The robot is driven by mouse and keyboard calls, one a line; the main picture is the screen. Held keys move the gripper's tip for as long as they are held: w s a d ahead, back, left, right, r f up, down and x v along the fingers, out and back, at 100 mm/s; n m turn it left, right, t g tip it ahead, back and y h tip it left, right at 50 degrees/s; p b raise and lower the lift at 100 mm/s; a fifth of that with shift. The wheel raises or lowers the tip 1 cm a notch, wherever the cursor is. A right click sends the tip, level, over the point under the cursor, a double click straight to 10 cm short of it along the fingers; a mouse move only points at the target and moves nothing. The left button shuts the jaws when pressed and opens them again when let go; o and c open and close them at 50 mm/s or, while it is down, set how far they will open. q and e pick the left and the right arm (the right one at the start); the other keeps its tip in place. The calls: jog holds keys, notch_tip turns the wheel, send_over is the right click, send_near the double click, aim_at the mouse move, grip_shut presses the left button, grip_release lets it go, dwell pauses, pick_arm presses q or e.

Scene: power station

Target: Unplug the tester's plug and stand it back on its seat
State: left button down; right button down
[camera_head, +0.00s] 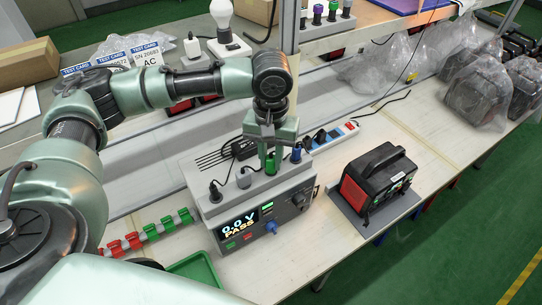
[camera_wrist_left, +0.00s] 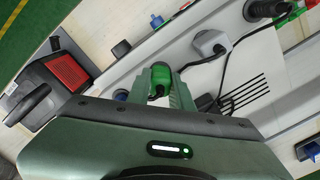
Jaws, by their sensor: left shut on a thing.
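The tester (camera_head: 262,215) is a grey box on the bench, its screen showing "0.0 V PASS". My left gripper (camera_head: 270,160) is over the tester's top, pointing down, shut on a green plug (camera_head: 270,164). The green plug (camera_wrist_left: 160,78) also shows between the fingers of my left gripper (camera_wrist_left: 162,92) in the left wrist view. Its lower end is at the tester's top; I cannot tell whether it is seated or lifted. A black plug (camera_head: 215,191), a grey plug (camera_head: 243,178) and a blue plug (camera_head: 296,153) stand along the same top. My right gripper is not in view.
A black and red power station (camera_head: 378,184) stands right of the tester on a grey plate. A power strip (camera_head: 335,135) lies behind. Red and green clips (camera_head: 150,232) and a green tray (camera_head: 197,270) are at the front left. Bagged units (camera_head: 478,92) stand at the back right.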

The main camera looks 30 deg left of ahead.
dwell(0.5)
pick_arm(q)
jog(key=c, duration=1.2)
grip_release()
jog(key=shift+o, duration=0.2)
notch_tip(320, 180, up, 7)
jog(key=shift+r+b, duration=0.15)
jog(key=shift+b, duration=0.35)
jog(key=shift+r, duration=0.25)
